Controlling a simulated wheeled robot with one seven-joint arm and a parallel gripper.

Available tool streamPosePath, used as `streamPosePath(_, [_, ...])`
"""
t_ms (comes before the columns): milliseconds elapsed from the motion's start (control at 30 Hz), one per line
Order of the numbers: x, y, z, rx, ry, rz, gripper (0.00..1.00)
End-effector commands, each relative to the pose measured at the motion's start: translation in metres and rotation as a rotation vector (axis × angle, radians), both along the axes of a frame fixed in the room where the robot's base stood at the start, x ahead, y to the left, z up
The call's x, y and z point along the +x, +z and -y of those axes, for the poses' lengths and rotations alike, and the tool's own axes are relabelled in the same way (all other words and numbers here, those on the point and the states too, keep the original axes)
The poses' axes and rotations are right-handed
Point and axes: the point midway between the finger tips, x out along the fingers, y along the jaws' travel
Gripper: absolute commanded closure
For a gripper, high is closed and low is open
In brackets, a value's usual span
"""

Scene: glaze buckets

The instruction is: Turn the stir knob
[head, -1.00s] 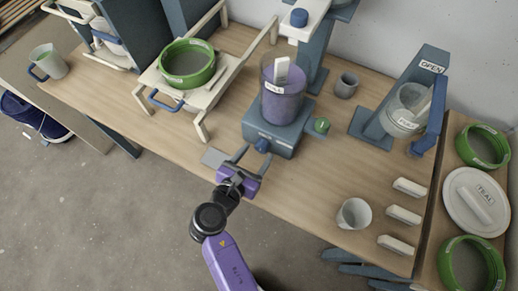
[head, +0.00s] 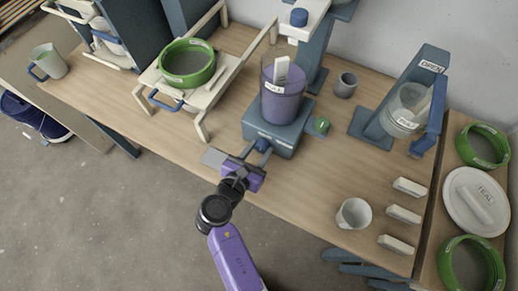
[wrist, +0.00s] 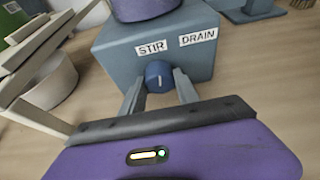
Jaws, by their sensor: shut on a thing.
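The stir knob (wrist: 158,74) is a round blue dial with a short pale line, upright in the wrist view. It sits on the front of a blue-grey base box (wrist: 117,46), below the labels STIR (wrist: 151,48) and DRAIN (wrist: 198,37). In the head view the knob (head: 262,145) is small and partly covered. My gripper (wrist: 160,83) is shut on the knob, one grey finger on each side of it. A clear vessel with purple contents (head: 282,100) stands on the box, with a white piece labelled PULL in it.
A green button (head: 321,125) is right of the box. A rack with a green ring (head: 187,63) stands left. A white cup (head: 353,213) and white blocks (head: 403,214) lie right. A grey cup (head: 346,85) stands behind. The table before the box is clear.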

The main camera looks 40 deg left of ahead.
Motion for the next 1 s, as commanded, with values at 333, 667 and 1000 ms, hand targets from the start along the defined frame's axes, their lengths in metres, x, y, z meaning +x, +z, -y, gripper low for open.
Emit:
streamPosePath(333, [0.0006, -0.0011, 0.0021, 0.136, -0.002, -0.033, 1.0])
streamPosePath(667, [0.0008, -0.0044, 0.0036, 0.423, -0.003, -0.102, 1.0])
streamPosePath(1000, [0.0008, -0.008, 0.0042, 0.739, -0.002, -0.177, 1.0])
